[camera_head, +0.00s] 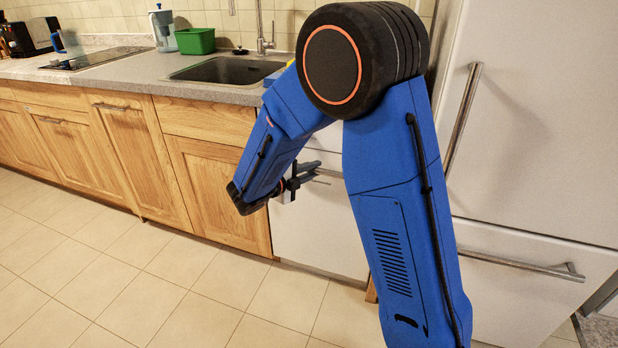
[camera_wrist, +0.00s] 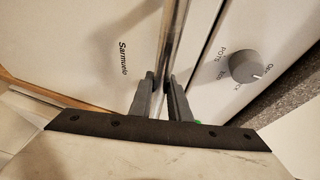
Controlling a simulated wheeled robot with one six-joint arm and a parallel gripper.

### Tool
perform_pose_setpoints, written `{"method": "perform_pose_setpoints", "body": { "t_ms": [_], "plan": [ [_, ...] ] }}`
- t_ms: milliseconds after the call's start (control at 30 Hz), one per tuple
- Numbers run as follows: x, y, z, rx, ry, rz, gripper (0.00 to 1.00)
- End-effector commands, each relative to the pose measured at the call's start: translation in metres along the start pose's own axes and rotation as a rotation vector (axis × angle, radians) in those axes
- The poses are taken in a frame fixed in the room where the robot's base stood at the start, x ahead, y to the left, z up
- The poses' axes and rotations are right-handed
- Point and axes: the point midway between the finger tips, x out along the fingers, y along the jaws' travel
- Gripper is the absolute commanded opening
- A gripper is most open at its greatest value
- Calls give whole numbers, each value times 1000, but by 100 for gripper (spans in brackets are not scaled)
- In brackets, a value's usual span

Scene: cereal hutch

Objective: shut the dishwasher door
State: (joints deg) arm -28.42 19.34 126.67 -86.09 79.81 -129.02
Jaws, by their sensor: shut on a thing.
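The dishwasher door (camera_head: 312,238) is a white front between the wooden cabinets and the fridge. It stands upright and looks about in line with the cabinet fronts; my arm hides its upper right part, so I cannot tell if a small gap is left. My gripper (camera_head: 295,181) is at the door's metal bar handle (camera_head: 328,173). In the wrist view, my gripper (camera_wrist: 163,88) has its two dark fingers on either side of the handle (camera_wrist: 175,40), shut on it.
Wooden cabinets (camera_head: 145,160) run to the left under a grey counter (camera_head: 150,77) with a sink (camera_head: 228,70). A white fridge (camera_head: 540,120) with bar handles stands close on the right. The tiled floor (camera_head: 190,300) in front is clear.

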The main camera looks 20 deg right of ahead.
Motion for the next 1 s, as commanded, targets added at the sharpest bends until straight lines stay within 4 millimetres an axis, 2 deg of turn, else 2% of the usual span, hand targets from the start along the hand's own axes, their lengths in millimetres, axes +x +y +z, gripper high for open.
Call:
{"method": "perform_pose_setpoints", "body": {
  "t_ms": [100, 367, 400, 467, 500, 833, 1000],
  "plan": [
    [6, -2, 3, -4, -4, 11, 0],
    [7, -4, 4, -4, -4, 9, 0],
    [7, -4, 4, -3, -4, 9, 19],
    [7, -4, 4, -3, -4, 8, 34],
    [7, -4, 4, -3, -4, 9, 36],
    [3, -4, 3, -4, -3, 9, 36],
    [-15, -4, 4, -4, -5, 9, 36]
  ]
}}
